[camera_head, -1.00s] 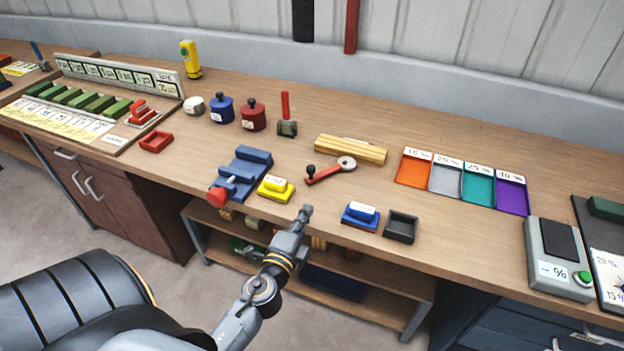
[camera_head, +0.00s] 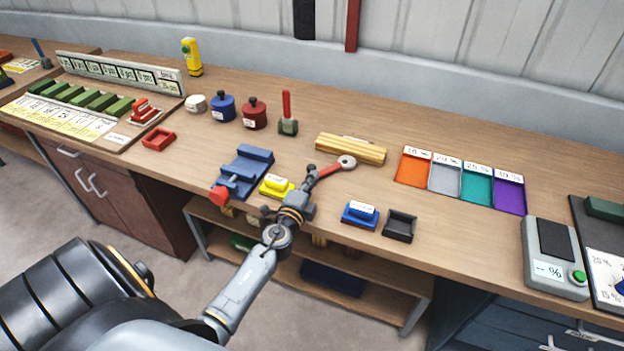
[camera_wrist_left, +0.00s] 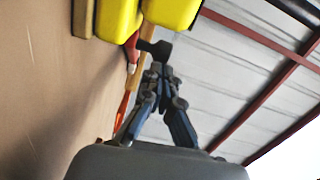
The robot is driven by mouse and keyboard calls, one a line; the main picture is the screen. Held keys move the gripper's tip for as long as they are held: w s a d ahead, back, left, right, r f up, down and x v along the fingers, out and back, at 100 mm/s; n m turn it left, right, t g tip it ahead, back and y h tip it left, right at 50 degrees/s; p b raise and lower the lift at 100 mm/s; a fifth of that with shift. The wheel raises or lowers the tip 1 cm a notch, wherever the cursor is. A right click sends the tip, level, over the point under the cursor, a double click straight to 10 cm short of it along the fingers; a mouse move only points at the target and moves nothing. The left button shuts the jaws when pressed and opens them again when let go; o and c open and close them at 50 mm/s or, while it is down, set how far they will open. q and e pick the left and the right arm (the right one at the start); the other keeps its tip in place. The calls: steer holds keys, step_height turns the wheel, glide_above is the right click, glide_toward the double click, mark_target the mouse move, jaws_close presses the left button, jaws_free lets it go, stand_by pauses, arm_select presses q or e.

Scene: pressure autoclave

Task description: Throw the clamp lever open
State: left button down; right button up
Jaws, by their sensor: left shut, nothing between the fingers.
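The clamp lever (camera_head: 331,169) is a red bar on the bench, with a pale round pivot at its right end and a black knob at its left end. My left gripper (camera_head: 310,178) is at the knob end, partly covering the bar's left part. In the left wrist view the fingers (camera_wrist_left: 160,72) are shut and empty, and a dark knob (camera_wrist_left: 155,48) shows just beyond the tips. I cannot tell whether they touch it. My right gripper is not in view.
A yellow block (camera_head: 275,187) and a blue vise (camera_head: 246,164) stand left of my gripper. Yellow wooden bars (camera_head: 350,149) lie behind the lever. A blue block (camera_head: 359,214) and a black tray (camera_head: 400,226) are to the right. The bench between the lever and the coloured trays is clear.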

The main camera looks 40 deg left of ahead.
arm_select(q)
steer(key=shift+w+a+f+m+h+b, duration=0.1)
steer(key=shift+a+f+m+h+b, duration=0.05)
steer(key=shift+a+m+h+b, duration=0.75)
steer(key=shift+w+a, duration=0.15)
steer(key=shift+a, duration=0.4)
steer(key=shift+w+a, duration=0.15)
steer(key=shift+a, duration=0.35)
steer(key=shift+d, duration=0.1)
